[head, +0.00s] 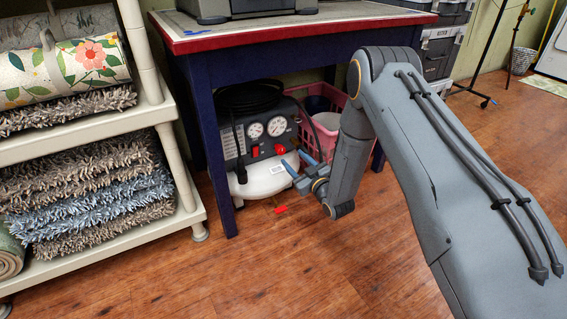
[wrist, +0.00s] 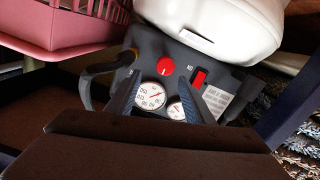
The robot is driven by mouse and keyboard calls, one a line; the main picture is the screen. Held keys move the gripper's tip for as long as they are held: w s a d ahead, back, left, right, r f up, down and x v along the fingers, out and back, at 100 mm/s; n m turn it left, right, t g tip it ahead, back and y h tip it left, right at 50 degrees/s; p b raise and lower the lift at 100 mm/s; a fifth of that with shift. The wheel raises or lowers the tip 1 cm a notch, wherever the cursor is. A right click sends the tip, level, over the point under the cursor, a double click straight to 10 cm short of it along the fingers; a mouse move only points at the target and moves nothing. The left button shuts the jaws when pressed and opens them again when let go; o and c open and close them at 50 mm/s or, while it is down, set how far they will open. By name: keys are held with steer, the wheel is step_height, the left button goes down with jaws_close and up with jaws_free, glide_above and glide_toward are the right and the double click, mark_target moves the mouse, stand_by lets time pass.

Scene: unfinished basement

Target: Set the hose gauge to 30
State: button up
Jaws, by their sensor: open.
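A small air compressor stands under the table, with a dark control panel (head: 238,136) above a white tank (head: 262,180). Its panel has a left gauge (head: 255,130) and a larger right gauge (head: 277,126); I cannot tell which is the hose gauge. A red round knob (head: 281,150) and a red switch (head: 255,151) sit below them. In the wrist view the panel is upside down, with the larger gauge (wrist: 150,95), smaller gauge (wrist: 177,110), knob (wrist: 165,67) and switch (wrist: 199,77). My gripper (head: 294,164) is open and empty before the panel, apart from the knob. Needle readings are too small to read.
The blue table (head: 228,200) with a red edge stands over the compressor, its front leg left of it. A pink basket (head: 312,140) is behind at right. A white shelf (head: 118,235) with rugs stands at left.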

mark_target(282, 153)
steer(key=shift+y, duration=0.3)
steer(key=shift+a+f+b+x, duration=0.1)
steer(key=shift+f+b+x, duration=0.1)
steer(key=shift+b+x, duration=0.85)
steer(key=shift+a+f+b+x, duration=0.1)
steer(key=shift+f+b+x, duration=0.25)
steer(key=shift+x, duration=1.25)
steer(key=shift+a+f+b+x, duration=0.1)
steer(key=shift+b+x, duration=0.65)
steer(key=shift+x, duration=0.6)
steer(key=shift+s, duration=0.2)
steer(key=c, duration=1.1)
steer(key=shift+o, duration=0.2)
